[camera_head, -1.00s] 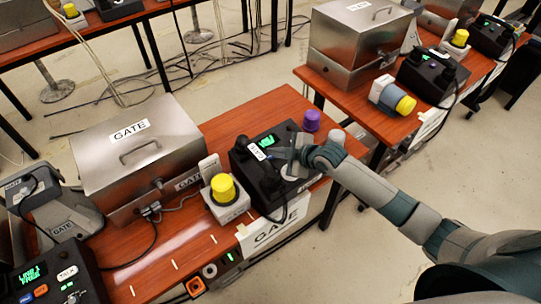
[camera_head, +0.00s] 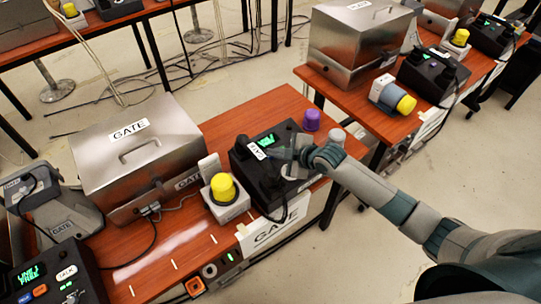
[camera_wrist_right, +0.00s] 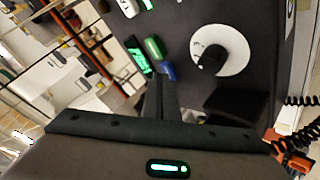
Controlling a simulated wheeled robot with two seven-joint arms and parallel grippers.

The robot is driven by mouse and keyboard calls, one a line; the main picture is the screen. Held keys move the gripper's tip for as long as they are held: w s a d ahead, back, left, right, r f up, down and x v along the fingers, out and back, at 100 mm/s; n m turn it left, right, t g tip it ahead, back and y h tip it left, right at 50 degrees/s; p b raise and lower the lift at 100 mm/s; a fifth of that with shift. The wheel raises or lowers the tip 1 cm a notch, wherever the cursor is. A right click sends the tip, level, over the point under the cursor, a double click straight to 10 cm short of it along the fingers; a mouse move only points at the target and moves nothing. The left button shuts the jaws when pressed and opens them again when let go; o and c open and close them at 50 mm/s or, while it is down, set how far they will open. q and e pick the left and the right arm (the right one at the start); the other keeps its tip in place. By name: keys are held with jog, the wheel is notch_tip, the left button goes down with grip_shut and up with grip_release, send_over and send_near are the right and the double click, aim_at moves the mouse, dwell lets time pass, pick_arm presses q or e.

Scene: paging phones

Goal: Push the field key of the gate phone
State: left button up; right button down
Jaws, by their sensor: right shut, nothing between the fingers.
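The phone (camera_head: 283,185) is a black box with a green lit display, on the red-brown table behind the GATE sign. My right gripper (camera_head: 286,153) is over its right part, fingers shut and empty. In the right wrist view the shut fingers (camera_wrist_right: 160,88) reach to a row of small keys. A blue key (camera_wrist_right: 168,71) is right beside the fingertips, and a green key (camera_wrist_right: 154,47) is just beyond. I cannot tell whether the fingers touch a key, and no key legend is readable. My left gripper is out of view.
A white dial (camera_wrist_right: 220,50) with a black knob is beside the keys. A yellow-topped white unit (camera_head: 226,202) stands left of the phone, a purple cylinder (camera_head: 311,121) behind it. A metal GATE case (camera_head: 135,150) stands farther left. Another black phone (camera_head: 432,75) is on the right table.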

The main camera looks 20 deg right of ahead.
aim_at(277, 163)
dwell(0.4)
jog(key=shift+s+r+p, duration=0.1)
jog(key=shift+r+p, duration=0.3)
jog(key=shift+p, duration=0.15)
notch_tip(277, 163, up, 6)
jog(key=p, duration=0.5)
jog(key=shift+s+d+p, duration=0.2)
jog(key=shift+s+p, duration=0.1)
jog(key=shift+s, duration=0.15)
